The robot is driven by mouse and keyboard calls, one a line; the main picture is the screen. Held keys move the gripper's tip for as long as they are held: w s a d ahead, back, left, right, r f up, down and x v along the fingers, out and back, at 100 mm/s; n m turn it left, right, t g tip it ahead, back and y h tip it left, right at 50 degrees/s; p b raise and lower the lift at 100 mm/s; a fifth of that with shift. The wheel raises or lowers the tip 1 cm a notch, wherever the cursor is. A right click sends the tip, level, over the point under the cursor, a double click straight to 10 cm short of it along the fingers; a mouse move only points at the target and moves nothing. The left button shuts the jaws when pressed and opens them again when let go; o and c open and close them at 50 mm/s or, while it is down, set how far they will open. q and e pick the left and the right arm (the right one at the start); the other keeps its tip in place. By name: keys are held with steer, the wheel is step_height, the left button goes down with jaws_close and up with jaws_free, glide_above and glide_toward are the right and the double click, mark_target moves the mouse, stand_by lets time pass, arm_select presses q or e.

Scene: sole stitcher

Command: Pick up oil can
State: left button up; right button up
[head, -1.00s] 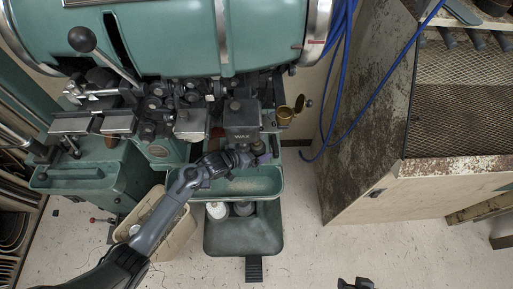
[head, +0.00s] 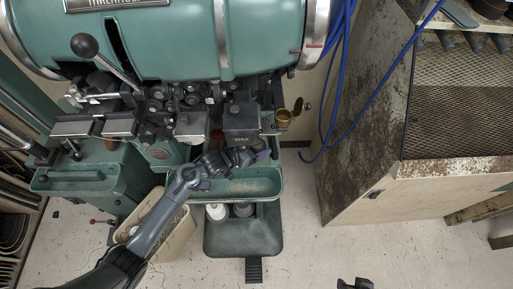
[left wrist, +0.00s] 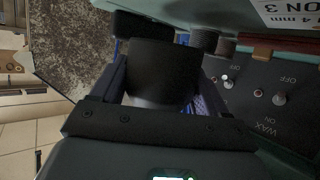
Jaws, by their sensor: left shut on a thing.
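My left gripper (head: 258,156) is over the green tray of the machine, just below the black WAX box. In the left wrist view, its two fingers (left wrist: 165,92) are shut on a dark, rounded thing, which I take to be the oil can (left wrist: 165,68). Its lower part is hidden by the gripper body, and no spout can be made out. In the head view the held thing is mostly hidden by the gripper and the WAX box. A dark part at the bottom edge (head: 355,284) may be my right gripper; its jaws cannot be made out.
The WAX box (head: 241,117) overhangs the green tray (head: 262,188). White-topped containers (head: 217,212) stand beneath it. A brass cup with an open lid (head: 284,117) is to the right. A beige bin (head: 176,240) stands beside my left arm. Blue cables (head: 325,120) hang right.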

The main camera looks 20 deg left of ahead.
arm_select(q)
steer(key=r, duration=0.4)
steer(key=shift+s+d+r+p, duration=0.1)
steer(key=shift+s+d+p, duration=0.1)
steer(key=shift+d+p, duration=0.15)
steer(key=s+d, duration=0.4)
steer(key=d, duration=0.4)
steer(key=s+d, duration=0.4)
steer(key=d, duration=0.4)
steer(key=shift+s+d, duration=0.3)
steer(key=shift+s, duration=0.05)
steer(key=shift+n, duration=0.3)
